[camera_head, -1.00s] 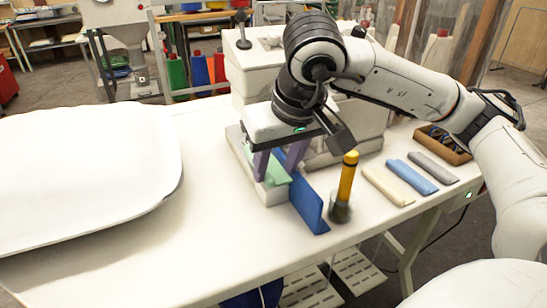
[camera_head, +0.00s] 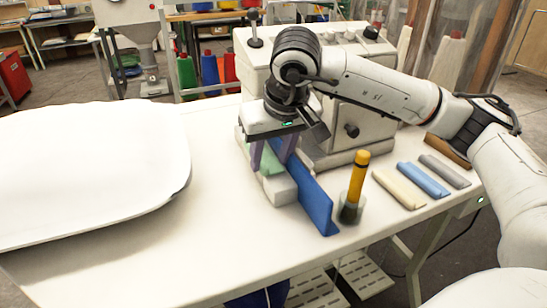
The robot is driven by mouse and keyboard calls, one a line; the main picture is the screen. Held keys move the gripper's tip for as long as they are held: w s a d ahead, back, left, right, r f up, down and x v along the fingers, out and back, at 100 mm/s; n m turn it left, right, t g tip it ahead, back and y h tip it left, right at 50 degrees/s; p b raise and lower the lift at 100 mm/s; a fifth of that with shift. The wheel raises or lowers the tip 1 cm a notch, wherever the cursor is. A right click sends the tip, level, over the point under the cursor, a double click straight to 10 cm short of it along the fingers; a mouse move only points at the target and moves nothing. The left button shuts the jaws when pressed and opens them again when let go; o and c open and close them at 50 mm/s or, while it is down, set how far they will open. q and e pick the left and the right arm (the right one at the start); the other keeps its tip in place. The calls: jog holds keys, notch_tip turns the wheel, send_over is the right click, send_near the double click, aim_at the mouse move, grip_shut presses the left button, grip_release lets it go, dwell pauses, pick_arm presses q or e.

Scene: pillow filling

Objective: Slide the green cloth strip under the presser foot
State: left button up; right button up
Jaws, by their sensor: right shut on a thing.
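The green cloth strip (camera_head: 271,161) lies on a small white block (camera_head: 280,188) at the front of the white sewing machine (camera_head: 352,128). My right gripper (camera_head: 270,155) reaches over it from the right, with purple fingers pointing down on either side of the strip. It is shut on the strip, just left of the upright blue panel (camera_head: 316,205). The presser foot is hidden behind my gripper and wrist, so I cannot tell whether the strip is under it. My left gripper is out of view.
A yellow-handled tool (camera_head: 356,180) stands in a holder right of the blue panel. Cream (camera_head: 399,189), blue (camera_head: 423,180) and grey (camera_head: 445,171) strips lie farther right. A large white pillow-like form (camera_head: 95,170) covers the left. The table's front middle is clear.

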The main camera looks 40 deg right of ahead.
jog(key=o, duration=1.1)
jog(key=shift+a+f, duration=0.1)
jog(key=shift+f, duration=0.1)
jog(key=shift+d, duration=0.2)
jog(key=v, duration=1)
jog(key=shift+a+r, duration=0.3)
jog(key=shift+f, duration=0.1)
